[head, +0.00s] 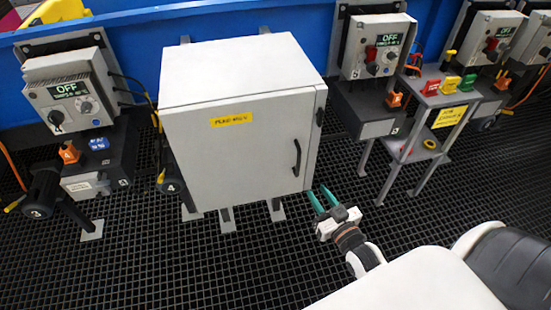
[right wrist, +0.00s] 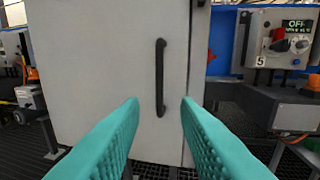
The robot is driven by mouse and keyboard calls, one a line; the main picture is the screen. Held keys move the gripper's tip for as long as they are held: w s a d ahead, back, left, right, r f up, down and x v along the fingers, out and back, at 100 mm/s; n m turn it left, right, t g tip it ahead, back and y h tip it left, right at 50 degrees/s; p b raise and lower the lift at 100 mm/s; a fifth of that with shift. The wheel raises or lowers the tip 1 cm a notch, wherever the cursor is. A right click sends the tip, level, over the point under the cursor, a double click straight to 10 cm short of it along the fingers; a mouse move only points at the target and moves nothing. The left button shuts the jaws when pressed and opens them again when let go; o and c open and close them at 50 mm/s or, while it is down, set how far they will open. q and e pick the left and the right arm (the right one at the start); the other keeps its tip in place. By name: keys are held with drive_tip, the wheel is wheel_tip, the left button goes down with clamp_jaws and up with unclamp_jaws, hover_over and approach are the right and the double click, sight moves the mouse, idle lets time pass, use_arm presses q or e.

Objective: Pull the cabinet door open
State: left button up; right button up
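A light grey cabinet (head: 240,75) stands on short legs in the middle of the head view. Its door (head: 230,160) is shut and carries a yellow label. A black vertical handle (head: 296,158) sits near the door's right edge. My right gripper (head: 322,199) is open and empty, below and to the right of the handle in the head view. In the right wrist view, the handle (right wrist: 160,77) stands upright ahead, between the two teal fingers (right wrist: 160,105) and apart from them. My left gripper does not show.
Control boxes marked OFF stand left (head: 70,90) and right (head: 378,45) of the cabinet. A small grey stand (head: 445,98) with colored items is further right. A blue wall (head: 230,30) runs behind. The dark grid floor (head: 235,260) before the cabinet is clear.

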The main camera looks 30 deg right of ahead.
sight(299, 164)
drive_tip(key=w, duration=0.8)
drive_tip(key=w+r, duration=0.1)
drive_tip(key=w, duration=0.3)
drive_tip(key=shift+d, duration=0.2)
clamp_jaws()
